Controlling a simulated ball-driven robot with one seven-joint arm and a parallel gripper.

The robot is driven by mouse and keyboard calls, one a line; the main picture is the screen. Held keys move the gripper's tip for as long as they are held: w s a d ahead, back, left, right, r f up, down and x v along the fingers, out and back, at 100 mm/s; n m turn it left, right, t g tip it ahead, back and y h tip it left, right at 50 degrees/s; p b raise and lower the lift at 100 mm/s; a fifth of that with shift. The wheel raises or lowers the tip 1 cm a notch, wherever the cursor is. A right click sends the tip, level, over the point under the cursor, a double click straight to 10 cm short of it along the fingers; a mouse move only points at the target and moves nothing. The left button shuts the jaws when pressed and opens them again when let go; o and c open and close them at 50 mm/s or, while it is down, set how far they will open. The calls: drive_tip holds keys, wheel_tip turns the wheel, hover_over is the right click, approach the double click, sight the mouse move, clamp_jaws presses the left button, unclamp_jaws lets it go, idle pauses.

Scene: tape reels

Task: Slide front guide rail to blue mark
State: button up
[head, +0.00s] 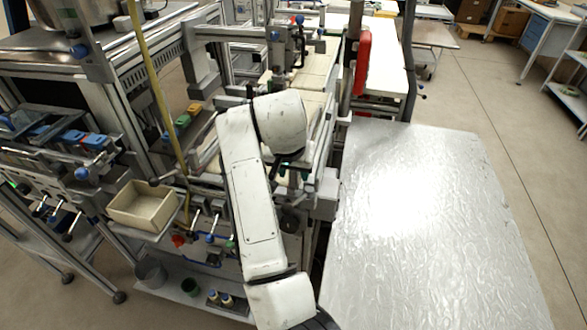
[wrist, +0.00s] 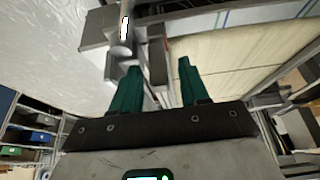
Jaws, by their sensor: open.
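In the wrist view my gripper (wrist: 158,72) shows two green fingers, spread apart. A narrow grey-brown upright piece (wrist: 157,60) stands in the gap between the fingertips; I see no contact with either finger. It joins a grey metal block and bar (wrist: 118,40), which look like part of the guide rail. A short blue line (wrist: 222,19) shows on a pale strip at the top; I cannot tell for sure that it is the blue mark. In the head view my white arm hides the gripper and most of the rail.
A cream panel (wrist: 235,62) lies beyond the right finger. In the head view a shiny metal table (head: 430,230) stands right of the machine, its top bare. A beige bin (head: 143,207) and several small levers are at the left. A red part (head: 363,58) stands behind.

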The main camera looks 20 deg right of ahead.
clamp_jaws()
idle(0.4)
drive_tip(key=w+a, duration=0.1)
drive_tip(key=a, duration=0.1)
drive_tip(key=w+a, duration=0.3)
drive_tip(key=shift+w+a, duration=0.1)
drive_tip(key=shift+a, duration=0.25)
unclamp_jaws()
drive_tip(key=shift+r, duration=0.15)
drive_tip(key=b+v, duration=0.1)
drive_tip(key=v, duration=0.9)
drive_tip(key=shift+r+b, duration=0.25)
drive_tip(key=shift+b, duration=0.05)
